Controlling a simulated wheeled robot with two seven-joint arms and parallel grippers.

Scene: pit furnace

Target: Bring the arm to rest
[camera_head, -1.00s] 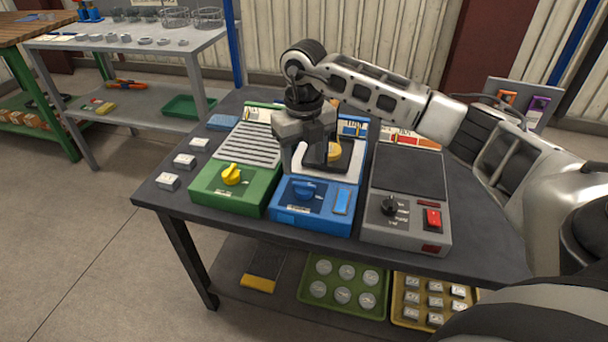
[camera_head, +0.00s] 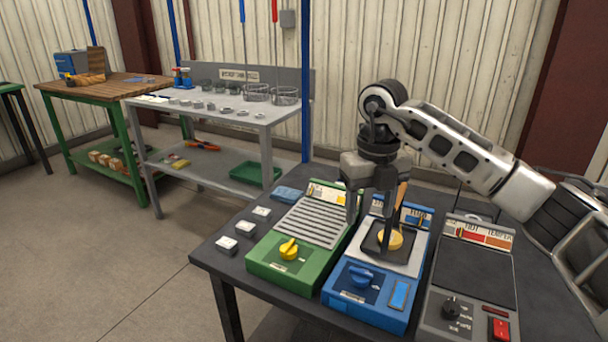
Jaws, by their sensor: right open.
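My right arm comes in from the right, and its gripper (camera_head: 370,222) points down over the table with its fingers apart and nothing seen between them. The fingers are in front of the blue unit (camera_head: 345,305) and the edge of the green unit (camera_head: 265,262). I cannot tell whether that finger touches the plate. My left gripper is out of view.
A grey unit (camera_head: 481,323) with a red switch stands right of the blue one. A grey shelf table (camera_head: 205,115) with rings and baskets and a wooden bench (camera_head: 88,85) stand behind. Floor at left is clear.

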